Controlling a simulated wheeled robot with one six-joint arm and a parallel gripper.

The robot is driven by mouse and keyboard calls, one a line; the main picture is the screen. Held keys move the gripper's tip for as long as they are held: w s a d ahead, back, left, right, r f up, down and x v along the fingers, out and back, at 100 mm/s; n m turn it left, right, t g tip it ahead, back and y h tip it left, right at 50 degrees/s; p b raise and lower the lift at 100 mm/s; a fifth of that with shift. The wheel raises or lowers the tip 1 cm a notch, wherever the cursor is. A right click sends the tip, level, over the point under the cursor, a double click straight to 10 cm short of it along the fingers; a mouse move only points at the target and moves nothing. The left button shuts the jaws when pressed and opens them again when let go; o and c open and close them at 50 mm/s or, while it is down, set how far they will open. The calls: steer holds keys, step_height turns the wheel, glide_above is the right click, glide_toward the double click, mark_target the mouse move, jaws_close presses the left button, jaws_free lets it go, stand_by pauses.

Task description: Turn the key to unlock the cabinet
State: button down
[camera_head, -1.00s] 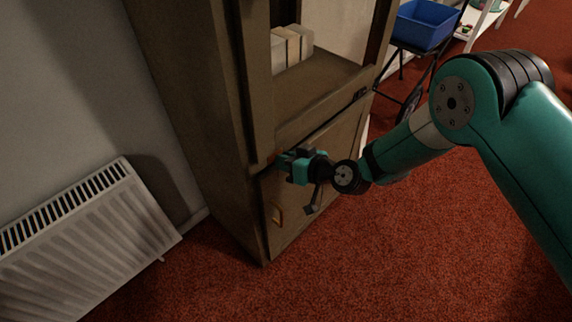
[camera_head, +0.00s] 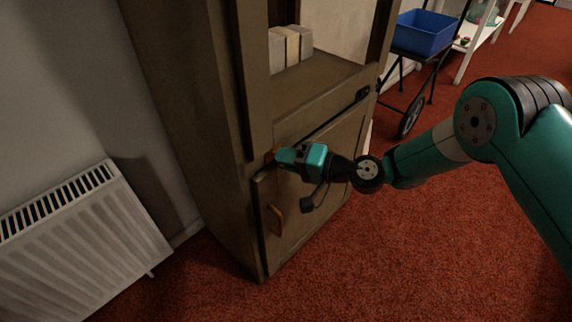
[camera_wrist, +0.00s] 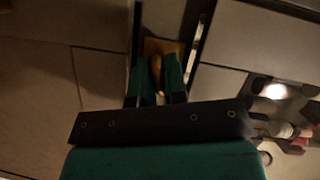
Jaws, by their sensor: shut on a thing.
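The brown wooden cabinet (camera_head: 232,205) stands left of centre in the head view, with its lower door (camera_head: 318,190) closed. My gripper (camera_head: 279,157) is at the door's upper left corner, where a small orange-brown bit of the lock area (camera_head: 271,154) shows. In the wrist view my gripper's two fingers (camera_wrist: 157,80) are shut on the brass-coloured key (camera_wrist: 156,70), in front of a brass plate (camera_wrist: 160,46). The keyhole is hidden, and how far the key is turned cannot be told.
A brass-coloured handle (camera_head: 277,219) is on the door below my gripper. Books (camera_head: 290,47) stand on the open shelf above. A white radiator (camera_head: 82,240) is on the left, and a blue bin (camera_head: 424,31) on a wheeled cart at the back. The red carpet in front is clear.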

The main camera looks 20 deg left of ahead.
steer(key=shift+f+m+y+b, duration=0.15)
steer(key=shift+m+y+b, duration=0.6)
steer(key=shift+m, duration=0.75)
steer(key=c, duration=1.2)
jaws_free()
steer(key=shift+o, duration=0.2)
steer(key=shift+d, duration=0.15)
